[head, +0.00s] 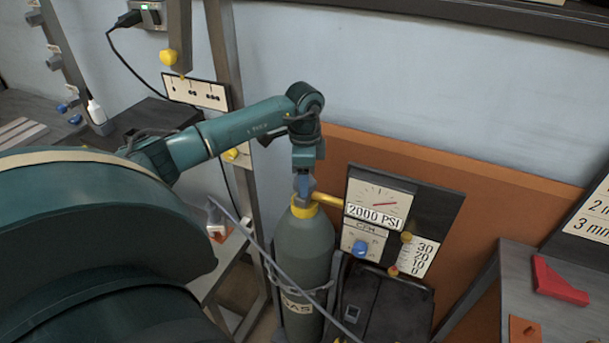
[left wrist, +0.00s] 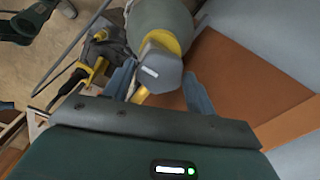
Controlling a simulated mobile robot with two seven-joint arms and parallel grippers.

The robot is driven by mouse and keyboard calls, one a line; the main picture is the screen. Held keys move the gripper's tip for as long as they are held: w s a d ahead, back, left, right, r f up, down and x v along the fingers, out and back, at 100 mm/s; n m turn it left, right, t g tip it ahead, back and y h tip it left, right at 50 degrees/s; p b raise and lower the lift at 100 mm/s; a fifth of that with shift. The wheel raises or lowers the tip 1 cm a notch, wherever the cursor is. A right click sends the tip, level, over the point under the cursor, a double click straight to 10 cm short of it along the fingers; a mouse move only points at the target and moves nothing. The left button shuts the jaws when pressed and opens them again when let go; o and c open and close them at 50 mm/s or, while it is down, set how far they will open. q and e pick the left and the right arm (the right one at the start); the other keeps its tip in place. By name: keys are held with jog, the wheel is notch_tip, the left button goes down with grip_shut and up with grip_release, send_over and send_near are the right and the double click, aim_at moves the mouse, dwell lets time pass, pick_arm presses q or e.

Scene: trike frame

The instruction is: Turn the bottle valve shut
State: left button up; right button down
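The bottle valve is a grey many-sided knob (left wrist: 158,72) above a yellow collar. It tops the grey-green gas bottle (head: 304,255), which stands upright and shows in the left wrist view (left wrist: 160,18). My left gripper (head: 303,187) reaches straight down over the valve from above. In the left wrist view its two blue fingers (left wrist: 158,76) are apart, one on each side of the knob. They look open, with little room beside the knob; contact is not clear. In the head view the fingers partly hide the knob. My right gripper is not in view.
A yellow pipe (head: 329,201) runs from the valve to a gauge panel (head: 378,198) reading 2000 PSI. A frame post (head: 240,120) stands left of the bottle. A grey rod (head: 285,270) slants across its front. A bench with a red block (head: 558,282) is at right.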

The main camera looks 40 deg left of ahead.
pick_arm(q)
jog(key=c, duration=0.4)
jog(key=shift+c, duration=0.6)
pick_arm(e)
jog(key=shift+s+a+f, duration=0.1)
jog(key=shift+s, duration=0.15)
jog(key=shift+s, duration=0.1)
